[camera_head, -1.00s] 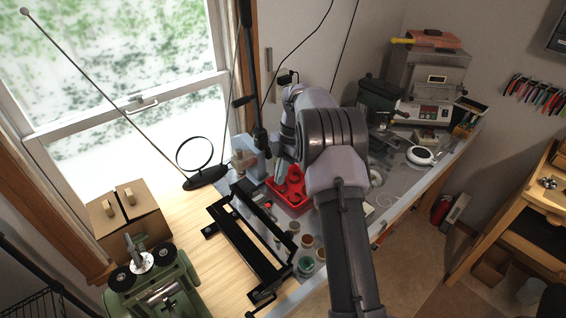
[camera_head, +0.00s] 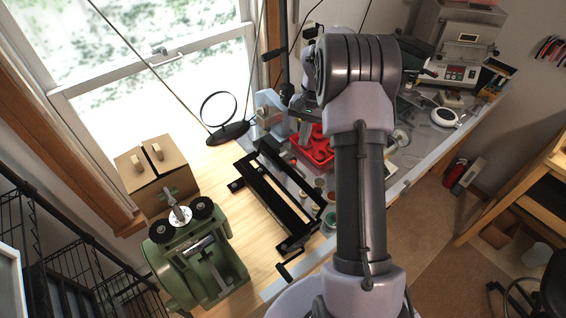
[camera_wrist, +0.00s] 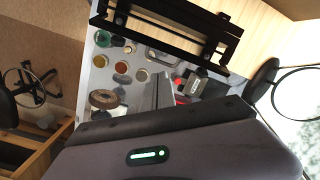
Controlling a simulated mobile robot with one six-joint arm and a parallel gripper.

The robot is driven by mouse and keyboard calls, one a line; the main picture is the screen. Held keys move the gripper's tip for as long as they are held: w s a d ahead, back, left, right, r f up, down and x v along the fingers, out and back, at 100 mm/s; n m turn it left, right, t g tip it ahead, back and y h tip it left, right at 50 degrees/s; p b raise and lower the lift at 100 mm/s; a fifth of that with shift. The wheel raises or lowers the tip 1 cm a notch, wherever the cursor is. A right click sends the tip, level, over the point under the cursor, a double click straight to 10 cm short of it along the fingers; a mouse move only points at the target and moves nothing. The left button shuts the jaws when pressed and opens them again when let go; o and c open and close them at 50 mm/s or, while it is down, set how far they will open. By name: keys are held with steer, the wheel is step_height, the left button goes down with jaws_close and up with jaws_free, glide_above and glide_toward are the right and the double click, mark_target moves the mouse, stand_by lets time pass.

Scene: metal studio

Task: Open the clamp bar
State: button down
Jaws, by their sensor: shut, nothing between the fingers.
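A long black metal frame with parallel bars (camera_head: 272,203), which looks like the one with the clamp bar, lies on the bench left of my arm. It also shows along the top of the wrist view (camera_wrist: 165,34). Its bars look lowered, but I cannot tell which one is the clamp bar.
A red tray (camera_head: 316,152) and several small jars (camera_wrist: 122,67) sit close to the frame. A green machine (camera_head: 195,255) and a brown box (camera_head: 152,180) stand to the left. A black stand (camera_head: 228,133) is at the window. Bare wood (camera_head: 245,225) lies left of the frame.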

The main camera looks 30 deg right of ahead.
mark_target(292, 170)
step_height(292, 170, down, 11)
steer(key=a+m, duration=0.2)
steer(key=m, duration=0.4)
steer(key=shift+s+m, duration=0.2)
steer(key=shift+m, duration=0.2)
steer(key=shift+a+b, duration=0.2)
steer(key=shift+b, duration=0.2)
steer(key=shift+s+a+r+b, duration=0.1)
steer(key=shift+a+r+b, duration=0.4)
steer(key=shift+a, duration=0.25)
steer(key=shift+s+a+r, duration=0.1)
steer(key=shift+a+r, duration=0.05)
steer(key=shift+a, duration=0.05)
steer(key=shift+d, duration=0.1)
